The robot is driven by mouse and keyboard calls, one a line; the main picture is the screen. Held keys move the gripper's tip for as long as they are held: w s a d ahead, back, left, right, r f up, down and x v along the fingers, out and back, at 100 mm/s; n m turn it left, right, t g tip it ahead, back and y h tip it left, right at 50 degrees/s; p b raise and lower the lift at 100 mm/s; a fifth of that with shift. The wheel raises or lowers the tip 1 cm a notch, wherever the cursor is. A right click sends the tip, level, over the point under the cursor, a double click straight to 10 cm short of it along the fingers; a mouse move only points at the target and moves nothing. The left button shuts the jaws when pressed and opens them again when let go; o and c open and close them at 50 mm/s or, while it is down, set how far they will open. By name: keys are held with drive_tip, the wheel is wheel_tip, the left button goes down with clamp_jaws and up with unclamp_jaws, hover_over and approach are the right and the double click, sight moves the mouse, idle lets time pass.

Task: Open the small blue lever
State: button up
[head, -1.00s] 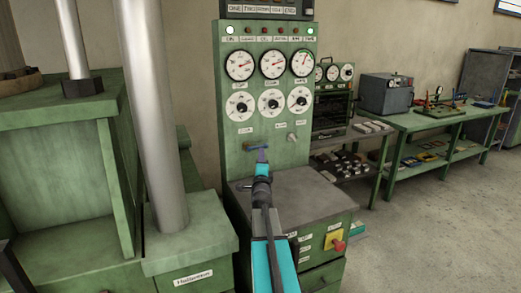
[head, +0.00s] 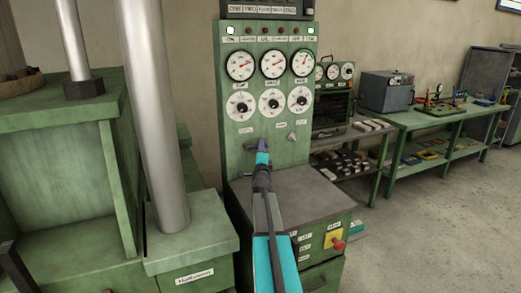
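The small blue lever (head: 263,143) is on the front of the green control panel (head: 236,165), low down, below the dials. It is small and partly covered by my gripper, so its exact position is hard to make out. My gripper (head: 262,151) is at the lever, at the end of my teal and black arm, and appears to touch or nearly touch it. Its fingers are too small and hidden to show whether they are open or shut on the lever.
A grey knob (head: 292,137) sits right of the lever. Round gauges (head: 272,64) and dials (head: 270,102) are above. A grey desk top (head: 310,195) juts out below, with a red button on a yellow box (head: 335,241). A thick metal column (head: 163,120) stands at left.

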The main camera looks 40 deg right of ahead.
clamp_jaws()
idle(0.5)
drive_tip(key=shift+s+d, duration=0.15)
